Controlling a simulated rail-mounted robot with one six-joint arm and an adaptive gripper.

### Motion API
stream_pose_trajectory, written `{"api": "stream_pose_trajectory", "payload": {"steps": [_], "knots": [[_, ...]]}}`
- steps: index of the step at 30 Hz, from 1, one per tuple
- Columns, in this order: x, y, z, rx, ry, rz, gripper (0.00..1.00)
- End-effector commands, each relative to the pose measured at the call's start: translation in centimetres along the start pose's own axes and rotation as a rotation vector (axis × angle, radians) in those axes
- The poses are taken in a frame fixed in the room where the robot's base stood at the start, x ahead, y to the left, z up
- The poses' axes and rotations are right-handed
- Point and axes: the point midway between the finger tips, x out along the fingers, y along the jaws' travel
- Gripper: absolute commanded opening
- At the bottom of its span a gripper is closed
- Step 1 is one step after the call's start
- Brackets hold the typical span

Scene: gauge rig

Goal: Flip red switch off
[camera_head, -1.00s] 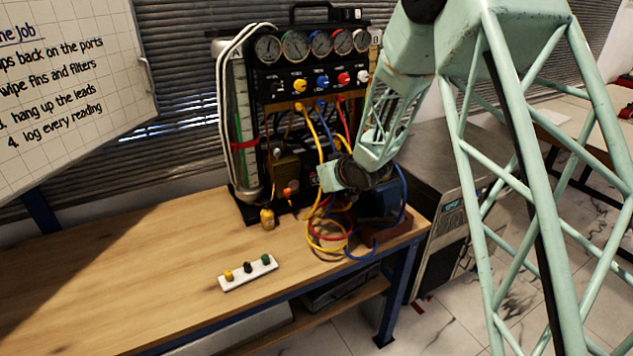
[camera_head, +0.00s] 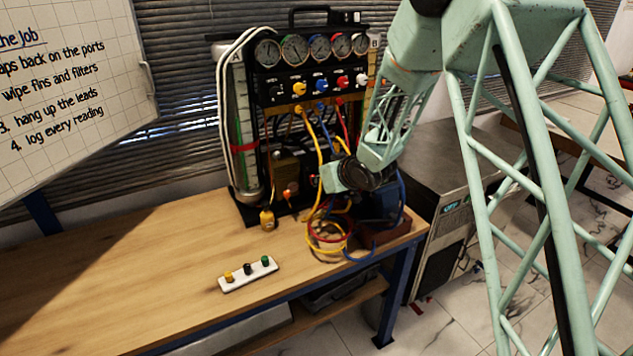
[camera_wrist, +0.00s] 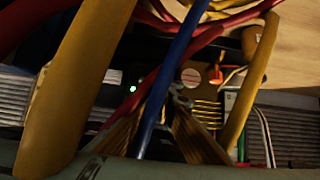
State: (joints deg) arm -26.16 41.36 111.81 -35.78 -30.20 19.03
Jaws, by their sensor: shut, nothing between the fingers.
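I cannot clearly make out the red switch. A small orange-red part (camera_head: 288,194) shows low on the gauge rig (camera_head: 285,90) in the head view, but I cannot tell if it is the switch. My gripper (camera_wrist: 176,98) is shut and empty in the wrist view, among hoses and close to a brass-coloured part with a round disc (camera_wrist: 190,77). A small green light (camera_wrist: 133,89) glows to its left. In the head view my wrist is at the rig's lower right, and the fingertips are hidden there.
A blue hose (camera_wrist: 170,75) crosses directly in front of my fingers, with thick yellow hoses (camera_wrist: 78,85) on both sides. Hoses coil on the wooden bench (camera_head: 150,265). A white strip with coloured knobs (camera_head: 248,273) lies in front. The bench's left side is clear.

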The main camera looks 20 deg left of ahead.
Motion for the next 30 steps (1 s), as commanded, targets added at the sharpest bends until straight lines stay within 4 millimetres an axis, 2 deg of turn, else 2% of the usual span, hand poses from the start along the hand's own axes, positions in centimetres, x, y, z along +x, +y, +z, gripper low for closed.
{"api": "stream_pose_trajectory", "payload": {"steps": [5,21,30], "knots": [[-2.1,0.1,-0.5,0.001,0.002,0.001,0.0],[-9.1,0.1,-0.4,0.001,0.001,0.001,0.0],[-11.3,0.1,-0.3,0.001,0.0,0.001,0.0]]}}
